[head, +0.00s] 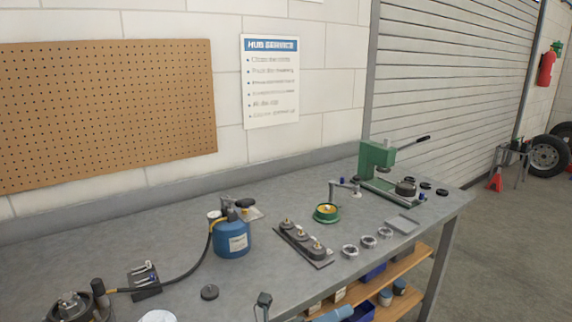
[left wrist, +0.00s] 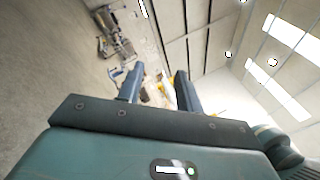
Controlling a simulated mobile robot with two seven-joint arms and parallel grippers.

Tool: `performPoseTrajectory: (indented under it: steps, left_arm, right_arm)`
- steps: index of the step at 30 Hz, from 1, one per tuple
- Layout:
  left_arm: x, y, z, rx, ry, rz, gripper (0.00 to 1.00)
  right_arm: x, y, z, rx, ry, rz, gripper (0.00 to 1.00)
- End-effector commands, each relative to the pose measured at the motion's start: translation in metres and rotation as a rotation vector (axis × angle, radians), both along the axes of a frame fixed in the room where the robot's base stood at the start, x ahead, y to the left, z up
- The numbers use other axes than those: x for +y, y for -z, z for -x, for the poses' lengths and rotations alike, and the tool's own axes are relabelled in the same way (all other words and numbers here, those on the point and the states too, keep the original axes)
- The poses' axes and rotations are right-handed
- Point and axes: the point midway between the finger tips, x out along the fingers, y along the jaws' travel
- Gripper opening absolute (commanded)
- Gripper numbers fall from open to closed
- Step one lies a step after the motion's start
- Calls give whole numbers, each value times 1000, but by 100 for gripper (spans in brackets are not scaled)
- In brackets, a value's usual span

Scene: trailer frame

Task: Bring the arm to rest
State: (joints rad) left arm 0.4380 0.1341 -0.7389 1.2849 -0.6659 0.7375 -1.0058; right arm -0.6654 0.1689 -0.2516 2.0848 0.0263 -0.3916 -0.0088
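My left gripper (left wrist: 159,72) shows in the left wrist view with its two dark fingers spread apart. Nothing is held between them; only far-off, blurred things of the hall show in the gap. That view is tilted, with floor at the left and the bright roof at the right, so the gripper points away from the bench top. In the head view I cannot clearly make out either gripper. My right gripper is in neither view.
The grey workbench (head: 110,240) carries a blue canister (head: 232,240) with a hose, a dark block with several fittings (head: 303,243), metal rings (head: 368,242), a green press (head: 376,160) and a grey tray (head: 403,224). A small dark upright thing (head: 264,300) stands near the front edge.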

Motion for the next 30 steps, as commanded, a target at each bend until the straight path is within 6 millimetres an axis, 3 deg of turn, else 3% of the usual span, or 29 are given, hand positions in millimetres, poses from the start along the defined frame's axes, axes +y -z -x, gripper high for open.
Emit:
performPoseTrajectory:
  steps: [3, 8, 11, 15, 21, 25, 30]
  left_arm:
    - [36, 22, 5, 429, -158, 205, 35]
    - [100, 69, 25, 987, -354, 496, 35]
    - [143, 105, 53, 1317, -475, 689, 35]
    - [193, 147, 107, 1702, -632, 947, 35]
    - [229, 175, 168, 2005, -778, 1187, 35]
    - [235, 179, 181, 2064, -809, 1238, 35]
    - [236, 180, 182, 2068, -812, 1241, 35]
  right_arm:
    - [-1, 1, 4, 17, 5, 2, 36]
    - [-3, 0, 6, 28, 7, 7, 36]
    - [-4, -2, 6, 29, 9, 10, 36]
    - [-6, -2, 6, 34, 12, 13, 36]
    - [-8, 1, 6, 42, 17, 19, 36]
    - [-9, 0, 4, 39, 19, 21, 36]
    - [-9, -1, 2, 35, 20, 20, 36]
